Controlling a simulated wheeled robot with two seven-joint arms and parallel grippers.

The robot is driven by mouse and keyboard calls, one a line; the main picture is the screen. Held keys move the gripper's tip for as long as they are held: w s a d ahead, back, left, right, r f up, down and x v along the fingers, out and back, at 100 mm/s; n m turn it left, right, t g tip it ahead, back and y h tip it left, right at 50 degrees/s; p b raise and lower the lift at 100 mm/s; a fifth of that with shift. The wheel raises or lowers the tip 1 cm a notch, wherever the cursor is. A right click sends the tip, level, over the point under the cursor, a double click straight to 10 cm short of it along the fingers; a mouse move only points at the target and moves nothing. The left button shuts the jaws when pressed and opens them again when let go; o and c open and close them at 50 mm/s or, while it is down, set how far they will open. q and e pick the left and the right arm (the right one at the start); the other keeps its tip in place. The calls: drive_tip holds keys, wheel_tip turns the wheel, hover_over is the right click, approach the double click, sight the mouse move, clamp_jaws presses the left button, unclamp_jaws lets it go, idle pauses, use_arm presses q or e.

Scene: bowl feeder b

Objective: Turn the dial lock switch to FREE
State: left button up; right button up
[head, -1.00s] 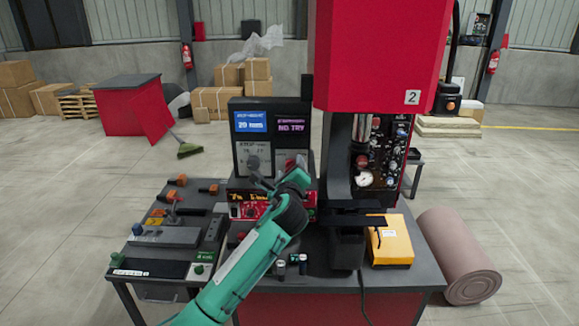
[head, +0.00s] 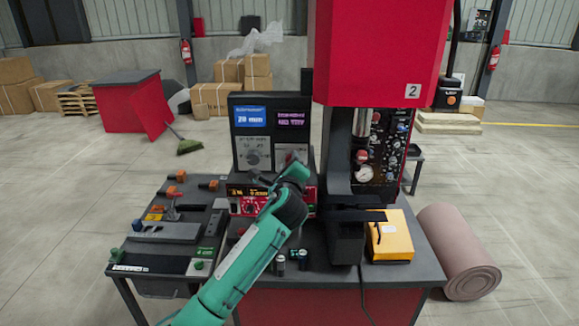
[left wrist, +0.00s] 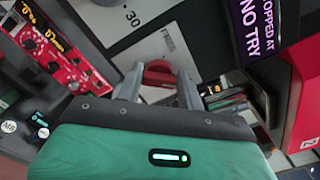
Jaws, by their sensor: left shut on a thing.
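The dial lock switch is a red knob (left wrist: 158,73) on a pale plate, seen in the left wrist view. Part of the word FREE and the number 30 are printed beyond it; my fingers and the steep angle make its exact setting hard to read. My left gripper (left wrist: 159,80) has one finger on each side of the knob and is shut on it. My right gripper is not in view.
Above the plates are a blue screen (head: 250,117) reading 20 mm and a dark screen (head: 291,119) reading NO TRY. A red control box (head: 243,200) stands below. The red press housing (head: 370,50) rises close to the right. A yellow box (head: 391,240) lies at its foot.

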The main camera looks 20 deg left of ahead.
use_arm(q)
drive_tip(key=shift+f+n+b, duration=0.2)
drive_tip(key=shift+n+b, duration=1.35)
drive_tip(key=shift+n, duration=1.3)
drive_tip(key=shift+f+n+b, duration=0.2)
drive_tip(key=shift+n+b, duration=1.35)
drive_tip(key=shift+n, duration=1.25)
drive_tip(key=shift+f+n+b, duration=0.2)
drive_tip(key=shift+n+b, duration=1.35)
drive_tip(key=shift+n, duration=1.3)
drive_tip(key=o, duration=1)
drive_tip(key=shift+r, duration=0.1)
drive_tip(key=shift+s, duration=0.1)
